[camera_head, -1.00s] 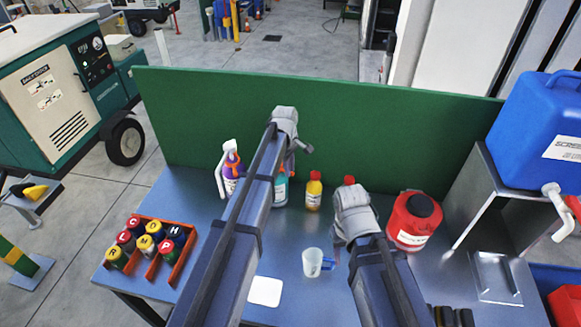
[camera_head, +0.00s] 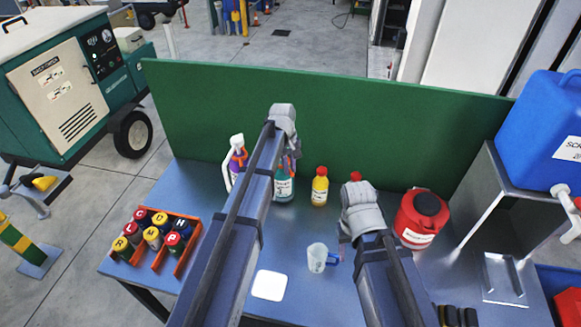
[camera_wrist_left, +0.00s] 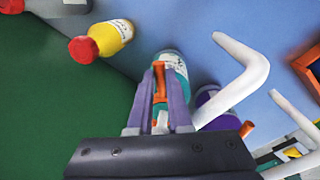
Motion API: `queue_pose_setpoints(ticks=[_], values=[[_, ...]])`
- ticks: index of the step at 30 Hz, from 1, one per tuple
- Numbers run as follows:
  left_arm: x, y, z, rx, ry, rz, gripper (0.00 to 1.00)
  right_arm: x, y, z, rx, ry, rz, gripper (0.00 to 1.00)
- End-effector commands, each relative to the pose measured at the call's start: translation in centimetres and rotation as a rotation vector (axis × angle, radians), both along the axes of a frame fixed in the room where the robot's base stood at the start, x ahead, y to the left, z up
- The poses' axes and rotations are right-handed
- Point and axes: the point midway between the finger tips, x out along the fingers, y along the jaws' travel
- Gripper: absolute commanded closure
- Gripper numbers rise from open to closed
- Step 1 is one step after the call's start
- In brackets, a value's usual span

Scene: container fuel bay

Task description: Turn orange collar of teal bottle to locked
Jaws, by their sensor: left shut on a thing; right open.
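The teal bottle (camera_head: 284,187) stands at the back of the bench, partly hidden behind my left arm. Its upper part and orange collar (camera_wrist_left: 160,82) are at my left gripper. In the left wrist view the teal bottle (camera_wrist_left: 176,66) shows beyond the fingers. My left gripper (camera_wrist_left: 160,100) is shut on the orange collar, with a purple-grey finger on each side. In the head view my left gripper (camera_head: 292,148) is above the bottle and its fingertips are mostly hidden. My right gripper (camera_head: 345,235) is open near the blue-handled cup. The collar's lock mark cannot be read.
A purple spray bottle (camera_head: 236,165) stands close left of the teal one; white bent nozzles (camera_wrist_left: 245,80) pass near the left fingers. A yellow bottle (camera_head: 320,188) and red can (camera_head: 420,218) stand to the right. The green panel (camera_head: 350,125) closes the back. A cup (camera_head: 317,258) stands in front.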

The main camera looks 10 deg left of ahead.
Motion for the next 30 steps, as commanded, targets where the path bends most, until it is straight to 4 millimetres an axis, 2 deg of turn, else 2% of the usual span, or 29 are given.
queue_pose_setpoints(ticks=[9,10,18,30], values=[[-0.02,0.01,0.00,-0.001,0.001,0.000,1.00,0.00,0.00,0.00,0.000,0.000,0.000,0.50],[-0.02,0.01,0.00,-0.001,0.001,0.000,0.82,0.00,0.00,0.00,0.000,0.000,0.000,0.50],[-0.01,0.01,0.00,-0.001,0.001,0.000,0.53,0.00,0.00,0.00,0.000,0.000,0.000,0.50],[0.16,-0.13,0.00,0.001,0.000,0.037,0.53,0.00,0.00,0.00,0.000,0.000,0.000,0.50]])
